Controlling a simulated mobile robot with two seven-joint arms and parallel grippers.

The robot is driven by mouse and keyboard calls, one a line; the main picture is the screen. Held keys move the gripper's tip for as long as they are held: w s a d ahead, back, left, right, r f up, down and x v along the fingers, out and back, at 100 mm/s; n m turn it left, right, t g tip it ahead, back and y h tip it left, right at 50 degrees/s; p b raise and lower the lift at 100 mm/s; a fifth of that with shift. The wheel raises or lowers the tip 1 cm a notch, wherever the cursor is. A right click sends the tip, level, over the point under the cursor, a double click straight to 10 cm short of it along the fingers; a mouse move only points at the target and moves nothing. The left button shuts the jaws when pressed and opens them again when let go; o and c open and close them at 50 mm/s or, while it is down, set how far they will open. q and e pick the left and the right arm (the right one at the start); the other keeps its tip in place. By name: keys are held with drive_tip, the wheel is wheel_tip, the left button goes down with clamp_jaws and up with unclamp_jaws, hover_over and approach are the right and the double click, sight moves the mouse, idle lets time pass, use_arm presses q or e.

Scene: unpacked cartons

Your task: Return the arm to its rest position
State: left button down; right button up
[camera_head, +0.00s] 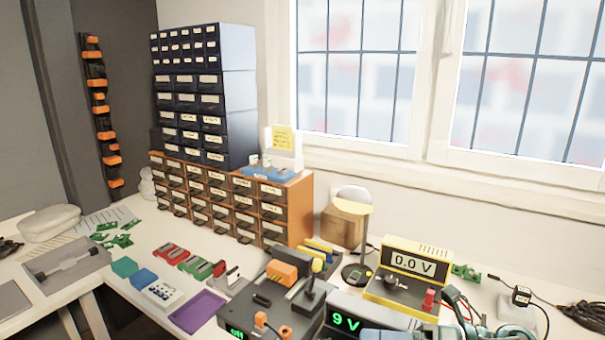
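No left arm or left gripper shows in the head view. At the bottom right edge, grey-blue parts beside the yellow meter may belong to my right arm. They are cut off by the frame and mixed with cables, so I cannot make out the fingertips or whether they hold anything.
A white bench carries a yellow meter (411,264) reading 0.0 V, a dark supply (345,320) reading 9 V, a lamp (354,210) and a purple tray (198,311). Drawer cabinets (231,199) stand against the wall.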

use_arm(q)
drive_tip(key=s+a+p, duration=0.1)
drive_tip(key=p, duration=0.1)
drive_tip(key=shift+r+g+p, duration=0.15)
drive_tip(key=shift+g+p, duration=0.2)
drive_tip(key=shift+g, duration=0.05)
use_arm(e)
drive_tip(key=s+f+n+t+h, duration=0.2)
drive_tip(key=s+f+n+h, duration=0.2)
drive_tip(key=f+n, duration=0.3)
drive_tip(key=s+d+f+n+t+h, duration=0.1)
drive_tip(key=s+f+n+h, duration=0.4)
drive_tip(key=n, duration=1.1)
drive_tip(key=s+d+f+n+t+h, duration=0.1)
drive_tip(key=s+f+n+t+h, duration=0.2)
drive_tip(key=f+n, duration=0.6)
drive_tip(key=s+n+h, duration=0.1)
drive_tip(key=n, duration=0.1)
drive_tip(key=shift+s+f+n, duration=0.15)
drive_tip(key=shift+s+n, duration=0.1)
drive_tip(key=shift+n, duration=0.05)
use_arm(q)
drive_tip(key=shift+w+d+r, duration=0.1)
drive_tip(key=shift+w+r, duration=0.05)
drive_tip(key=shift+r, duration=0.05)
use_arm(e)
drive_tip(key=shift+d, duration=0.1)
